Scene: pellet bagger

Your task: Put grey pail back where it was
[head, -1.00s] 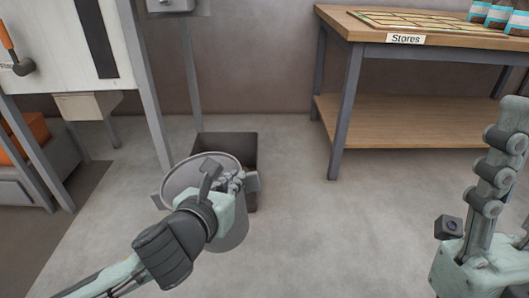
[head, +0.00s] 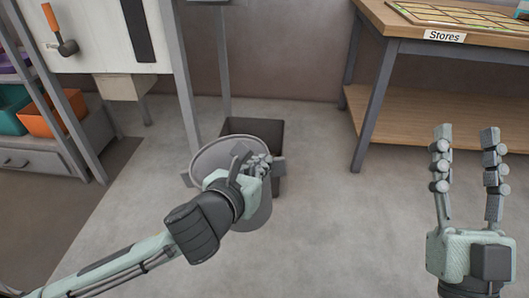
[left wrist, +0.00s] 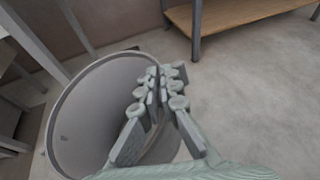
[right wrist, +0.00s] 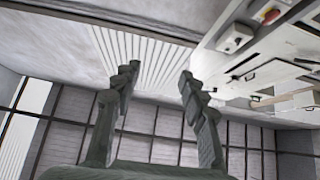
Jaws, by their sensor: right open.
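The grey pail (head: 255,217) is upright in the head view, in front of a dark open bin. Its open mouth fills much of the left wrist view (left wrist: 88,120), and its inside looks empty. My left gripper (head: 260,165) is at the pail's right rim. In the left wrist view its fingers (left wrist: 160,85) are closed together on that rim. Whether the pail's bottom touches the floor is hidden by my arm. My right gripper (head: 465,140) is open and empty, fingers pointing up, well to the right of the pail.
The dark bin (head: 268,128) stands right behind the pail, near a post. The Stores bench (head: 400,47) with a lower shelf is at the back right. A white board on legs (head: 100,45) and an orange crate (head: 52,112) are at left. Floor on the right is clear.

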